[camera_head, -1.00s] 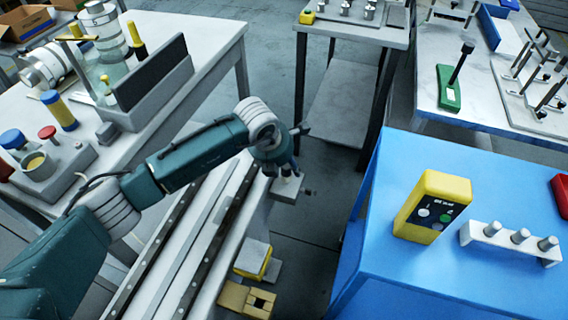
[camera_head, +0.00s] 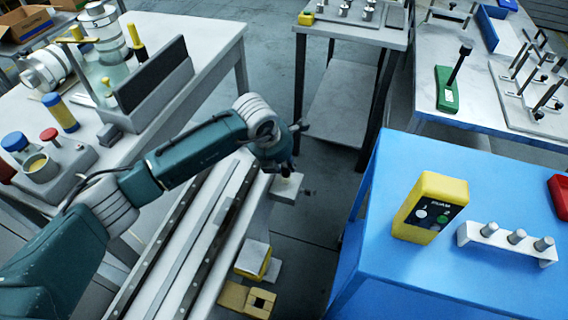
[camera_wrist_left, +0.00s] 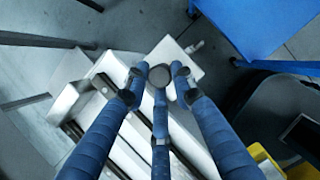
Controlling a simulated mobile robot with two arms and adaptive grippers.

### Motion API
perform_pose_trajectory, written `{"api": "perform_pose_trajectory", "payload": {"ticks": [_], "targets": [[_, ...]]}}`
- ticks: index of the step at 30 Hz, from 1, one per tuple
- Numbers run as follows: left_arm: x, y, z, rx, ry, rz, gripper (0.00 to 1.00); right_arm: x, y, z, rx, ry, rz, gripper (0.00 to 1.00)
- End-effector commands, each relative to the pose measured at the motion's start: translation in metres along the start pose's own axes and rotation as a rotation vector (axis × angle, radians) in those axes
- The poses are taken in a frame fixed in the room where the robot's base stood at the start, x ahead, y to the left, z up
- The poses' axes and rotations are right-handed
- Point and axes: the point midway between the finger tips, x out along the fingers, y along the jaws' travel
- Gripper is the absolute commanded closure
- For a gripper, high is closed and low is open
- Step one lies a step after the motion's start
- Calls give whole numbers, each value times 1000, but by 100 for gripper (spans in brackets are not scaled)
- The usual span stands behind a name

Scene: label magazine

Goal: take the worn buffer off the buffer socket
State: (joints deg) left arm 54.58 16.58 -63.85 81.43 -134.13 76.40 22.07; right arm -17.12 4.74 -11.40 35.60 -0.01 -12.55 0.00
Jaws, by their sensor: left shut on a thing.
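My left gripper (camera_head: 287,173) is at the white block (camera_head: 287,189) at the far end of the rail bench, which looks like the buffer socket. In the left wrist view the block (camera_wrist_left: 187,62) lies under the fingertips. A dark round disc, the worn buffer (camera_wrist_left: 160,76), sits between the three blue fingers of the left gripper (camera_wrist_left: 159,80), which are shut on it. In the head view the fingers hide most of the buffer. I cannot tell whether it still touches the socket. My right gripper is not in view.
The bench with long rails (camera_head: 185,245) runs below my left arm. A yellow block with a pale top (camera_head: 253,259) and a tan block with a square hole (camera_head: 247,299) are beside it. A blue cabinet (camera_head: 440,275) at right carries a yellow control box (camera_head: 428,207).

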Motion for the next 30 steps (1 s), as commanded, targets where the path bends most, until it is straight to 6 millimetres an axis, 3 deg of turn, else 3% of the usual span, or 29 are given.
{"api": "perform_pose_trajectory", "payload": {"ticks": [30], "targets": [[-38, 0, 16, 1, -2, 0, 100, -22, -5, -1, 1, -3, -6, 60]]}}
